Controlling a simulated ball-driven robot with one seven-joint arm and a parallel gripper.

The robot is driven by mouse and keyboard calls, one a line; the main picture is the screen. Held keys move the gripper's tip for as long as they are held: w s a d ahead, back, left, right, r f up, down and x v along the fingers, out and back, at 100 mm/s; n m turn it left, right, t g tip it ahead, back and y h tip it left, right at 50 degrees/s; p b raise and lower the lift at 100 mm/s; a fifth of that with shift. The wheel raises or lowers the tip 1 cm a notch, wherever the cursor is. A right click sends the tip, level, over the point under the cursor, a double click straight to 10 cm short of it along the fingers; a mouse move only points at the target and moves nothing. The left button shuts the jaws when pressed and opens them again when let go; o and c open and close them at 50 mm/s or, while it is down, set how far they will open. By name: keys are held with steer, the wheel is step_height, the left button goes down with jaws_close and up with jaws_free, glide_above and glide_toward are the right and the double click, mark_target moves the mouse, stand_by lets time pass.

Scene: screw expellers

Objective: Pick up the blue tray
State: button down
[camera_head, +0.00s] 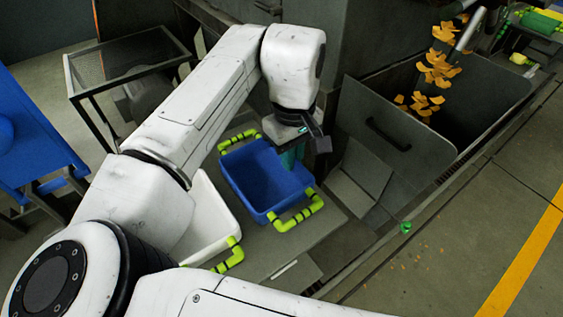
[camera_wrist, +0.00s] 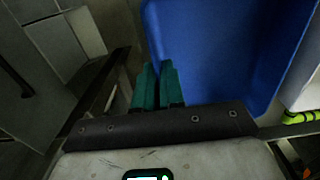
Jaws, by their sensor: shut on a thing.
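The blue tray (camera_head: 262,180) is an empty, deep box with black-striped yellow-green handles at its two ends. It sits over a grey surface in the head view, and whether it touches that surface is hard to tell. In the wrist view the blue tray (camera_wrist: 228,45) fills the upper right. My gripper (camera_head: 291,156) is at the tray's right long side, pointing down. Its green fingers (camera_wrist: 158,68) are close together at the tray's edge, shut on the rim. The exact contact is partly hidden.
A white tray (camera_head: 205,228) with similar handles lies just left of the blue one, partly behind my arm. A grey bin (camera_head: 400,135) stands to the right, with orange pieces (camera_head: 438,70) above it. A black-framed table (camera_head: 125,62) is at upper left. Open floor lies at far right.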

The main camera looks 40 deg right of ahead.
steer(key=shift+r, duration=0.65)
steer(key=s+d+r, duration=0.6)
steer(key=s+r, duration=0.5)
steer(key=s, duration=0.1)
steer(key=shift+s+d+r, duration=0.15)
steer(key=shift+d+r, duration=0.15)
steer(key=shift+d, duration=0.05)
